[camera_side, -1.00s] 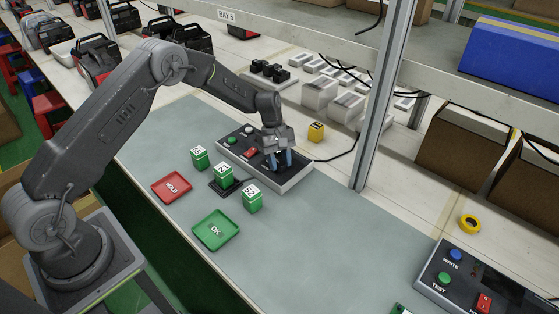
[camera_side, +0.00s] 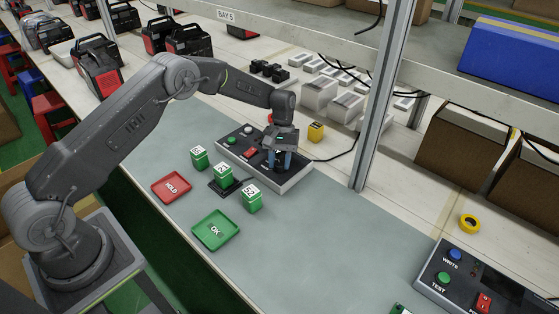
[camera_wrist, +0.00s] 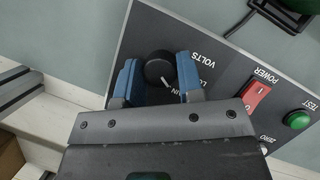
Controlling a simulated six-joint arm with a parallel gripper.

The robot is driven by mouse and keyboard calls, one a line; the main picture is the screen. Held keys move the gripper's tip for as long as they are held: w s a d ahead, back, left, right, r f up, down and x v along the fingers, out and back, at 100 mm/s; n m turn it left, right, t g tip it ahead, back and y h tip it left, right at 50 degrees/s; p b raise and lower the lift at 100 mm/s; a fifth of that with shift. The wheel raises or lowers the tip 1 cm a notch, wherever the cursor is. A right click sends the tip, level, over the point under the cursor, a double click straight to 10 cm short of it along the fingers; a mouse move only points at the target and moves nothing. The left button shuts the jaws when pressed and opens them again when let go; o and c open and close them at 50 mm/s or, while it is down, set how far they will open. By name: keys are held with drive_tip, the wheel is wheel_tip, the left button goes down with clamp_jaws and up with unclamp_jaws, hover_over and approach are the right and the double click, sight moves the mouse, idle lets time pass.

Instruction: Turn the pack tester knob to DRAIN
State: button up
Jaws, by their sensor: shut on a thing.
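The pack tester (camera_side: 287,183) is a dark panel on a light box on the grey mat. In the wrist view its panel (camera_wrist: 222,72) carries a round black knob (camera_wrist: 159,67) with a pale pointer line, near lettering ending in "IN" that the gripper partly hides. My gripper (camera_wrist: 160,80) has blue fingers on both sides of the knob and is shut on it. In the side view my gripper (camera_side: 279,161) stands upright over the tester's right part and hides the knob. The full DRAIN label cannot be read.
The tester also has a red power switch (camera_wrist: 257,96) and a green test button (camera_wrist: 297,120). Several green packs (camera_side: 222,174) stand left of it, near the red HOLD tray (camera_side: 172,188) and green OK tray (camera_side: 215,230). A metal post (camera_side: 380,100) rises to the right.

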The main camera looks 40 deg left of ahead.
drive_tip(key=shift+m+y, duration=0.4)
drive_tip(key=shift+m, duration=0.6)
drive_tip(key=shift+r, duration=0.1)
drive_tip(key=o, duration=0.9)
drive_tip(key=v, duration=1.3)
drive_tip(key=shift+w+r, duration=0.3)
drive_tip(key=shift+w, duration=0.05)
